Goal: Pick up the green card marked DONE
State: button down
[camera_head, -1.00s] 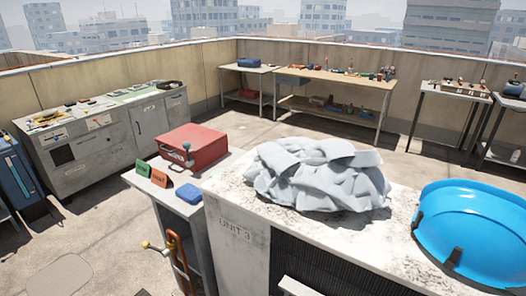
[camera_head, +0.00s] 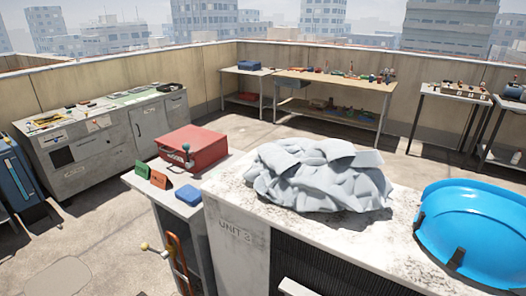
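A small green card (camera_head: 142,169) stands upright at the near left corner of a small grey table (camera_head: 184,209). The writing on it is too small to read in this view. An orange-red card (camera_head: 160,180) stands just right of it, close beside it. My gripper is not in view.
On the same table are a red toolbox (camera_head: 192,147) behind the cards and a blue block (camera_head: 188,195) to their right. The unit marked UNIT 3 (camera_head: 236,233) adjoins the table and bears a crumpled grey cloth (camera_head: 318,174) and a blue hard hat (camera_head: 475,230). An orange-handled tool (camera_head: 178,262) hangs in front.

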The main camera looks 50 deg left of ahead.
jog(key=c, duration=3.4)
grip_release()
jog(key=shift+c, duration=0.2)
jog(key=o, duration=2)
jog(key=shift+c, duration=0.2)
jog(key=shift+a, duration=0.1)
